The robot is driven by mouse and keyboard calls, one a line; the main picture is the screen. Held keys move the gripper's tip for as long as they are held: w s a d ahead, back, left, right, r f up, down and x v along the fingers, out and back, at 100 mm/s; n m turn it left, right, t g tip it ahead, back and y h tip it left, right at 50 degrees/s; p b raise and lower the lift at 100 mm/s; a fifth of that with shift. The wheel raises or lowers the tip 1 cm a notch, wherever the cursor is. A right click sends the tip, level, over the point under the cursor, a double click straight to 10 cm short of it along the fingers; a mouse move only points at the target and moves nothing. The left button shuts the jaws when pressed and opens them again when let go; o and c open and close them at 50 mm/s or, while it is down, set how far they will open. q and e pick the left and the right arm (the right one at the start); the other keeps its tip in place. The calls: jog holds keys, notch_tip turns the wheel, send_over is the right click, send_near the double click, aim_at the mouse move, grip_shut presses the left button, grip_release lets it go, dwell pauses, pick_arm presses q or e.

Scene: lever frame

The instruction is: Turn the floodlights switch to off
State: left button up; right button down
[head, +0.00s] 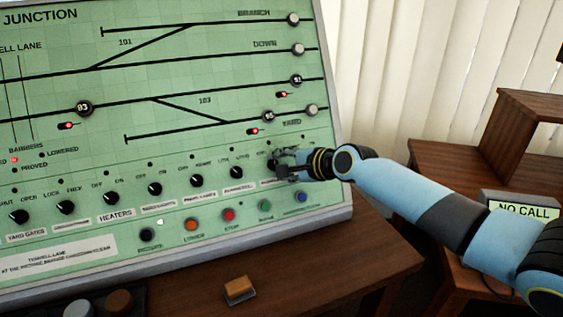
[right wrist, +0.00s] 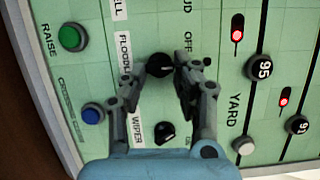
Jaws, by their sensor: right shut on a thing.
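The floodlights switch (right wrist: 159,65) is a round black knob in the right wrist view, next to a white label partly reading "FLOODL". "OFF" is printed on the other side of it. My right gripper (right wrist: 160,75) is shut on this knob, with one finger on each side. In the head view my right gripper (head: 278,166) is at the right end of the row of knobs and largely hides the knob there. The knob's exact pointer direction is hard to tell. My left gripper is not in view.
A second black knob (right wrist: 166,133) by the label "WIPER" is close to my fingers. Blue (right wrist: 92,114) and green (right wrist: 72,37) buttons lie beside. The green panel (head: 210,60) stands on a wooden desk (head: 330,262). A "NO CALL" box (head: 524,208) is at the right.

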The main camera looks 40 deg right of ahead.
jog(key=n+p, duration=0.1)
jog(key=n, duration=0.1)
jog(key=n+g+p, duration=0.1)
jog(key=n, duration=0.1)
jog(key=shift+w+r+p, duration=0.1)
jog(key=shift+r+p, duration=0.25)
jog(key=shift+p, duration=0.05)
jog(key=shift+n+g+h+p, duration=0.3)
jog(key=shift+n+g+p, duration=0.3)
jog(key=shift+n+p, duration=0.6)
jog(key=shift+f+n, duration=0.1)
jog(key=shift+n, duration=0.2)
jog(key=c, duration=1)
grip_release()
jog(key=a+v, duration=0.1)
jog(key=v, duration=1)
jog(key=shift+s+d+r, duration=0.25)
jog(key=shift+d+r, duration=0.15)
jog(key=shift+d, duration=0.05)
